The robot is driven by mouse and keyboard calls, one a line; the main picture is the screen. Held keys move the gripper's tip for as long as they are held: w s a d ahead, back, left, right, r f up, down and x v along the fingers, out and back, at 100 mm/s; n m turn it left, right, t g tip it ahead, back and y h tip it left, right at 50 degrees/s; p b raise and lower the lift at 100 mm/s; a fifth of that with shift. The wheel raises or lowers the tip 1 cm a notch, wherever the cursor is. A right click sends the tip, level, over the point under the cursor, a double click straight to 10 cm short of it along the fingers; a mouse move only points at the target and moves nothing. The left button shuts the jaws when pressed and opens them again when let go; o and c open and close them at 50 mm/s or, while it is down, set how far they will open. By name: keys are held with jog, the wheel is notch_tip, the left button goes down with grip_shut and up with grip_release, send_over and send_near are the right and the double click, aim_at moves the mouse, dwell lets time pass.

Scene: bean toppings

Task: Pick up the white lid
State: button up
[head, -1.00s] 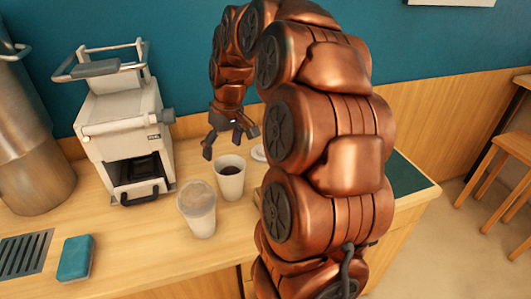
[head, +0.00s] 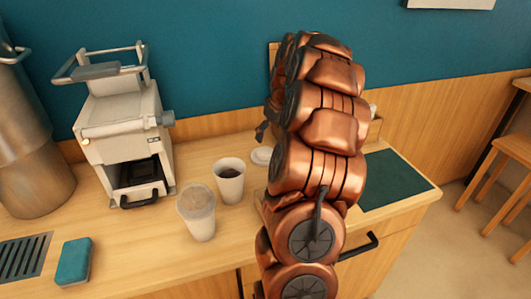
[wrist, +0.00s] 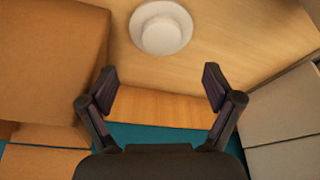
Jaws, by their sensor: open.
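The white lid (wrist: 162,30) lies flat on the wooden counter at the top middle of the wrist view. It looks round, with a raised centre. In the head view the lid (head: 261,156) sits behind and right of the dark-filled cup, partly hidden by my arm. My gripper (wrist: 161,85) is open and empty, its two fingers spread wide. The lid lies beyond the fingertips, near the middle between them, and nothing touches it. In the head view my gripper is mostly hidden behind my arm, with a dark finger part (head: 262,131) showing.
A cup with dark contents (head: 229,181) and a cup with a clear top (head: 197,212) stand left of the lid. A white machine (head: 125,135) stands further left. In the wrist view, a brown box (wrist: 50,60) and a grey block (wrist: 285,120) flank my gripper.

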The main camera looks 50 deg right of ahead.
aim_at(265, 151)
jog(key=shift+p+x, duration=1.3)
jog(key=shift+x, duration=2.95)
jog(key=shift+a, duration=0.1)
jog(key=c, duration=0.8)
